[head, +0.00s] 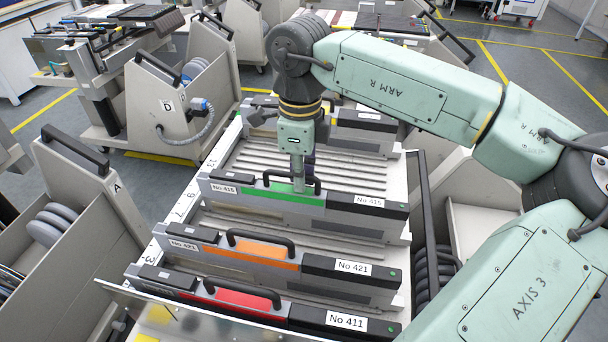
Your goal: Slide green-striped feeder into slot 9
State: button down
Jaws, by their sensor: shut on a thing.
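The green-striped feeder (340,207), labelled No 415, is a long grey and black unit with a green stripe and a black top handle. It lies across the middle of the trolley bed (250,160). My gripper (298,184) points down from above and is shut on this handle; the fingers partly hide it. The slot numbers (190,193) run along the left rail, with a 9 near the feeder's left end. I cannot tell whether the feeder is seated in the slot or slightly above it.
In front lie an orange-striped feeder No 421 (320,264) and a red-striped feeder No 411 (300,312). More feeders (365,120) sit behind, with empty grooves between. Trolley A (90,180) stands left, trolley D (170,105) behind it. A black bar (432,215) runs along the right.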

jog(key=shift+w+a+r, duration=0.1)
jog(key=shift+w+a, duration=0.05)
jog(key=shift+a, duration=0.6)
jog(key=c, duration=1.6)
grip_release()
